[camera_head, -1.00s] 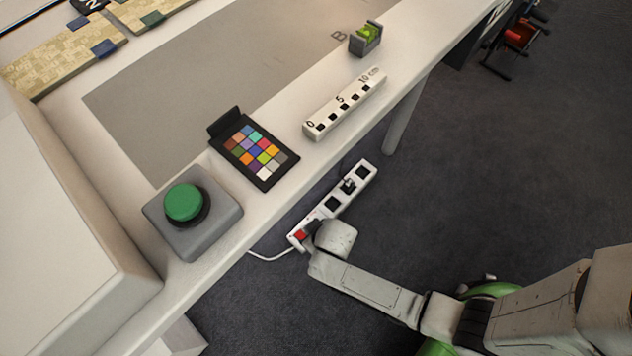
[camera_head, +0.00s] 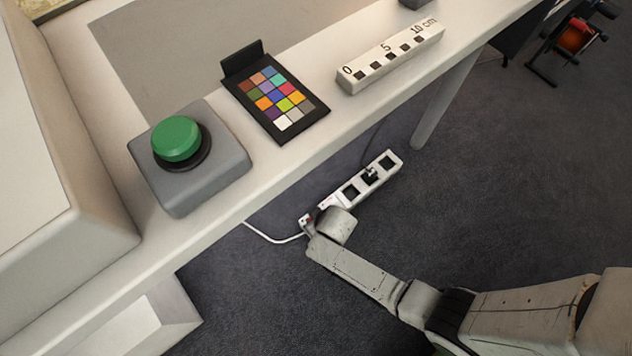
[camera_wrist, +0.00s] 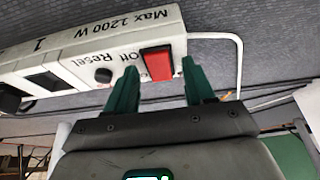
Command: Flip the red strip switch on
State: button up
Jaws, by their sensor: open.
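The white power strip (camera_head: 349,191) lies on the floor below the table edge in the head view. Its red switch (camera_wrist: 157,63) shows in the wrist view at the strip's end, beside the cable and a round reset button (camera_wrist: 103,75). In the head view only a sliver of red shows, mostly hidden by my wrist. My gripper (camera_wrist: 159,68) is open and empty. Its two green fingers sit on either side of the red switch in the wrist view. I cannot tell whether they touch the strip.
The white table (camera_head: 270,178) stands above the strip. On it are a green push button on a grey box (camera_head: 190,160), a colour chart (camera_head: 275,97) and a scale bar (camera_head: 392,58). A table leg (camera_head: 440,112) stands right of the strip. Grey carpet is open to the right.

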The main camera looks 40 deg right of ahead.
jog(key=shift+c, duration=0.5)
grip_shut()
jog(key=shift+w+r+g+p, duration=0.3)
jog(key=shift+g+p, duration=0.3)
jog(key=shift+p, duration=0.3)
jog(key=shift+w+f+g, duration=0.1)
jog(key=shift+f+g, duration=0.15)
jog(key=shift+g, duration=0.75)
jog(key=shift+o, duration=0.5)
grip_release()
jog(key=shift+r, duration=0.1)
